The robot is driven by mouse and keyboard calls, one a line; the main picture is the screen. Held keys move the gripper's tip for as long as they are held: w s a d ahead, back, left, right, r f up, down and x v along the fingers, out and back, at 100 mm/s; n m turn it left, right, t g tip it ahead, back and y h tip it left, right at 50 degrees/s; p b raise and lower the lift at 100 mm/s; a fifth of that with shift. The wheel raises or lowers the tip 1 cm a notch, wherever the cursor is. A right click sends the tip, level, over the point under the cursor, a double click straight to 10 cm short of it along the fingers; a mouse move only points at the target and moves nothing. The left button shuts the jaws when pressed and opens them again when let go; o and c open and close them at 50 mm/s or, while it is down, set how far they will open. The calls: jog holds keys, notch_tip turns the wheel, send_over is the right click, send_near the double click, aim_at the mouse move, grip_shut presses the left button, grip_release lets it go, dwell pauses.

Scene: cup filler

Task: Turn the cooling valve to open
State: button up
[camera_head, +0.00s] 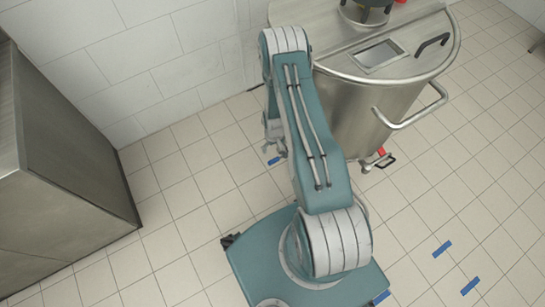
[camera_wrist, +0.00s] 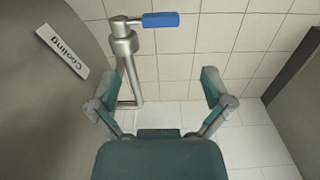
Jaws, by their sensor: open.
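The cooling valve has a blue handle (camera_wrist: 160,20) on a grey metal pipe (camera_wrist: 124,48) in the wrist view. The handle points sideways to the right from the top of the pipe. A white label reading "Cooling" (camera_wrist: 62,51) is on the steel tank wall left of the pipe. My gripper (camera_wrist: 158,92) is open and empty, its two fingers spread below the handle in the picture and apart from it. In the head view my gripper (camera_head: 273,130) is partly hidden behind my arm, beside the tank. The cooling valve cannot be made out there.
The steel tank (camera_head: 362,110) has a side rail (camera_head: 415,110) and a red-marked fitting (camera_head: 381,156) low on its front. A steel cabinet (camera_head: 60,170) stands at the left. A tiled wall (camera_head: 150,60) is behind.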

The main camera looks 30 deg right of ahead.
aim_at(274, 159)
notch_tip(274, 159, down, 11)
jog(key=shift+f, duration=0.1)
dwell(0.5)
jog(key=c, duration=1.1)
